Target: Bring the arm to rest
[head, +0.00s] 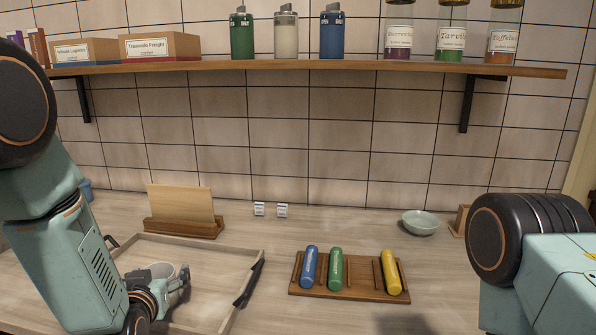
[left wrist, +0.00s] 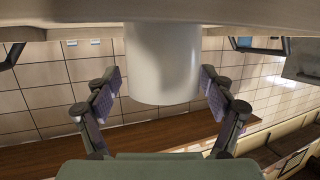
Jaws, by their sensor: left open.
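My left arm (head: 65,255) comes in from the left and reaches down over the tray. My left gripper (head: 183,284) is low over the tray beside a white cup (head: 161,270), which it partly hides. In the left wrist view my left gripper (left wrist: 160,100) is open, its two fingers apart on either side of the plain white cup (left wrist: 162,65). That view is turned over, and whether the fingers touch the cup cannot be told. Part of my right arm (head: 535,260) shows at the right; its gripper is out of view.
The wooden tray (head: 215,262) has dark handles. A wooden rack (head: 345,290) holds blue (head: 309,266), green (head: 335,268) and yellow (head: 390,272) rollers. A board stand (head: 183,227) and a green bowl (head: 420,222) stand behind. A shelf (head: 300,67) with boxes, bottles and jars spans the wall.

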